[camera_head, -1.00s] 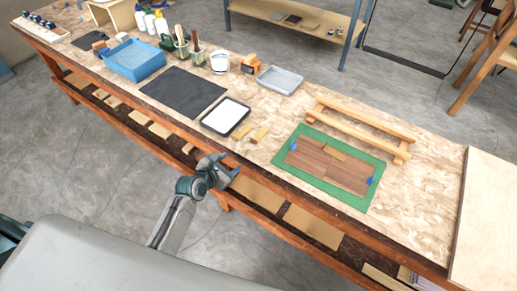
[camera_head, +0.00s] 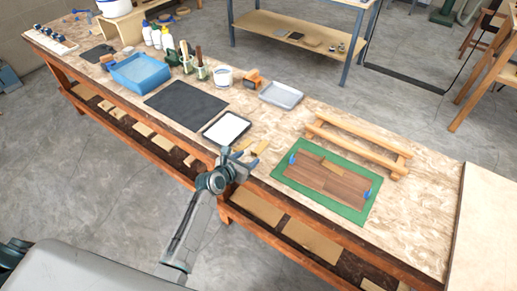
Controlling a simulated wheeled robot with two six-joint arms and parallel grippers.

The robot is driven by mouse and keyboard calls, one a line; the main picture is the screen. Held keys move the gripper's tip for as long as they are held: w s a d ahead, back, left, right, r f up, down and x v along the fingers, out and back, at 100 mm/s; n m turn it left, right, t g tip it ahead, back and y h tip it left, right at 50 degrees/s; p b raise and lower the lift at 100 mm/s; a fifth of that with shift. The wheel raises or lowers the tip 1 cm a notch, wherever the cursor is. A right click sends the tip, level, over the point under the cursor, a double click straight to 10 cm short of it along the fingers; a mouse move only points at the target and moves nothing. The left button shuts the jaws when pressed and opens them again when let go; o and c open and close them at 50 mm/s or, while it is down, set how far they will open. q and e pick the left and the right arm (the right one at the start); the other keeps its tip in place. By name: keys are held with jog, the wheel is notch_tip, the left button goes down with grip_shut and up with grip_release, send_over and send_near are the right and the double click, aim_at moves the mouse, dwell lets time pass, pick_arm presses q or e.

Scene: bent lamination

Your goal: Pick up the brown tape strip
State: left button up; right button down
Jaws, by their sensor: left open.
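A green mat (camera_head: 354,212) lies on the bench with dark brown wood sheets (camera_head: 344,187) on it. A short light-brown strip (camera_head: 333,168), which looks like the brown tape strip, lies on these sheets near their far edge. Blue pieces (camera_head: 367,193) sit at the sheets' left and right ends. My left gripper (camera_head: 243,159) is open at the bench's front edge, left of the mat and apart from the strip. Its jaws are close in the picture to two small tan pieces (camera_head: 261,146), one partly hidden behind it. My right gripper is not in view.
A black-rimmed white tray (camera_head: 226,128) and a black mat (camera_head: 186,105) lie left of the green mat. A wooden rack (camera_head: 355,145) stands behind it. A grey tray (camera_head: 281,95), a blue tub (camera_head: 140,73) and bottles stand farther back. A pale board (camera_head: 490,215) is at right.

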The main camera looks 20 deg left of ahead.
aim_at(260, 146)
pick_arm(q)
jog(key=x, duration=0.2)
jog(key=shift+w+f, duration=0.2)
jog(key=shift+w, duration=0.05)
jog(key=shift+s, duration=0.1)
jog(key=shift+c, duration=1.1)
jog(key=c, duration=0.8)
jog(key=shift+c, duration=0.2)
